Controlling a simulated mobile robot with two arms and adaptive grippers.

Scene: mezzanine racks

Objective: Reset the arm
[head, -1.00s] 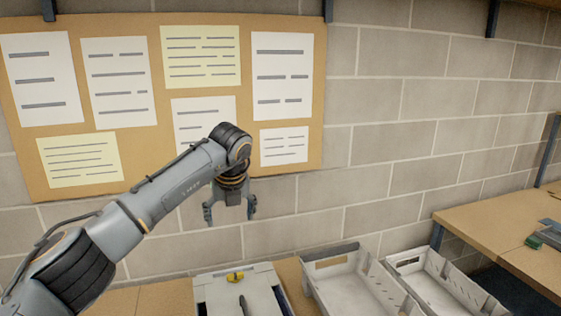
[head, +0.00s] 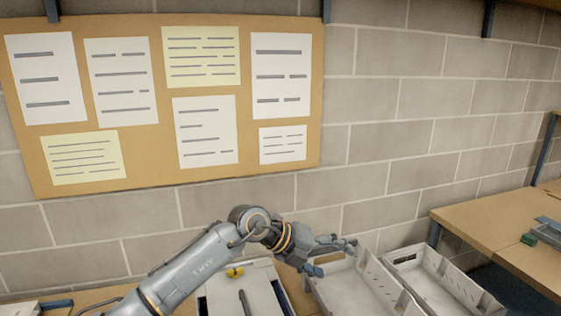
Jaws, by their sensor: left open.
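My left arm comes in from the lower left of the head view. Its gripper (head: 335,257) is open and points to the right, with nothing seen between the fingers. It shows in front of the back part of a pale grey crate (head: 372,283); I cannot tell its height above it. My right gripper is not in view.
A light grey case or box (head: 268,282) with a yellow item (head: 235,271) on it stands left of the crate. A second crate (head: 440,280) stands to the right. A wooden table (head: 490,225) is at the right. A noticeboard (head: 150,165) hangs on the block wall.

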